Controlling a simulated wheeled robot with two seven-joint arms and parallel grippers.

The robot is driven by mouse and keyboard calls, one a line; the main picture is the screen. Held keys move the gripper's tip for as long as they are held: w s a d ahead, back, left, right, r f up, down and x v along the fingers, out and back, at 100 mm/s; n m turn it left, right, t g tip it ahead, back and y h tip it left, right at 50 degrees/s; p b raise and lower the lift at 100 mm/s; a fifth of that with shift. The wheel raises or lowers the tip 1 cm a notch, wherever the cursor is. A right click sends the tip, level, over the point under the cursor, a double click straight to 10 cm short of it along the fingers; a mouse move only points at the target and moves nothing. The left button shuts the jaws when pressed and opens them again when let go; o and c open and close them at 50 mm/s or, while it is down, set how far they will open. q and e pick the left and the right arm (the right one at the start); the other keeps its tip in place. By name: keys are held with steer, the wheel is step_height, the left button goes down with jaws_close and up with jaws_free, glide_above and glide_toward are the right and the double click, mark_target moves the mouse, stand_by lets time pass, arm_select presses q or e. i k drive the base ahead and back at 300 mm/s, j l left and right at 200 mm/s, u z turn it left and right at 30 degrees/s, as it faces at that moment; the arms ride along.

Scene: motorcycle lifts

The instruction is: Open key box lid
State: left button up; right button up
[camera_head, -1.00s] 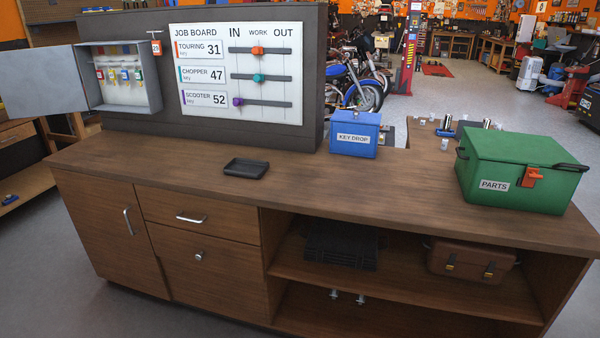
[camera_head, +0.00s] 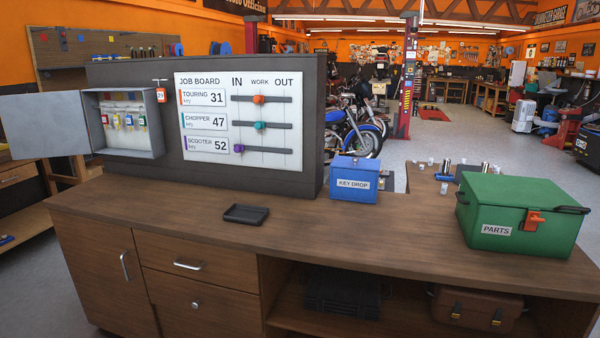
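A grey key box (camera_head: 158,146) is mounted on the left of the dark upright panel. Its lid (camera_head: 40,125) stands swung wide open to the left. Several keys with coloured tags (camera_head: 124,118) hang inside against a light backing. A small red tag (camera_head: 160,95) hangs at the box's upper right edge. A blue box labelled KEY DROP (camera_head: 355,180) stands on the counter right of the panel, and its lid looks shut. Neither of my grippers shows in the view.
A job board (camera_head: 240,120) with coloured sliders is on the panel. A small black tray (camera_head: 246,214) lies on the wooden counter (camera_head: 330,232). A green PARTS box (camera_head: 520,215) with an orange latch stands at the right. The counter's front middle is clear.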

mark_target(339, 161)
steer(key=i+j+z, duration=0.2)
steer(key=i+j, duration=0.35)
steer(key=i+j+z, duration=0.2)
steer(key=i+j, duration=0.4)
steer(key=i+j+z, duration=0.2)
steer(key=i+j, duration=0.3)
steer(key=j, duration=0.2)
